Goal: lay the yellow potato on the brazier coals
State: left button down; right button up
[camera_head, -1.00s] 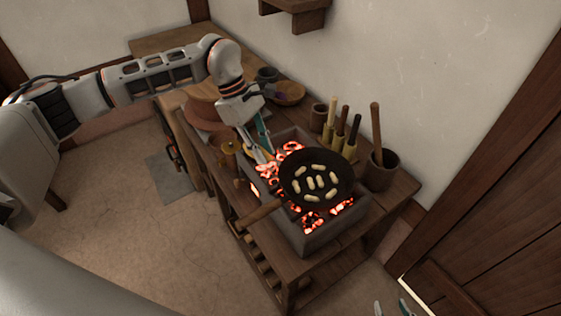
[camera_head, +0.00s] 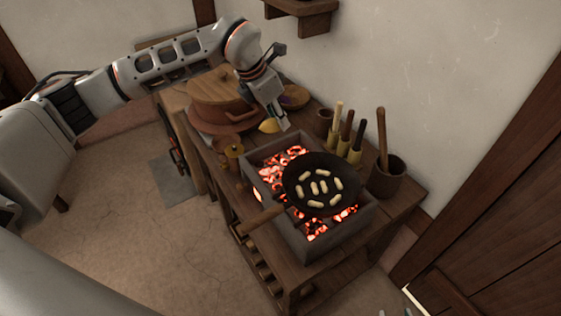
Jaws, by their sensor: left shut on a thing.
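The yellow potato (camera_head: 268,126) is at the tips of my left gripper (camera_head: 277,122), which is shut on it. The gripper partly hides it. They are just behind the back left corner of the stone brazier (camera_head: 326,239), not over the glowing coals (camera_head: 271,174). Coals show at the brazier's back left and along its front. A black pan (camera_head: 320,204) with several pale pieces in it covers the middle and right of the coals. Only the tips of my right gripper (camera_head: 396,314) show at the bottom edge, apart from each other.
A brass-coloured object (camera_head: 234,152) stands left of the brazier. A brown round vessel (camera_head: 215,116) is behind. Upright handled tools (camera_head: 346,131) and a pot with a stick (camera_head: 385,175) line the wall side.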

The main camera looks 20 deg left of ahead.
pick_arm(q)
notch_tip(320, 180, down, 11)
jog(key=shift+f+b, duration=0.15)
jog(key=shift+b, duration=0.45)
jog(key=shift+f, duration=0.75)
notch_tip(320, 180, down, 3)
jog(key=shift+f+b, duration=0.2)
jog(key=shift+b, duration=0.15)
jog(key=shift+r, duration=0.1)
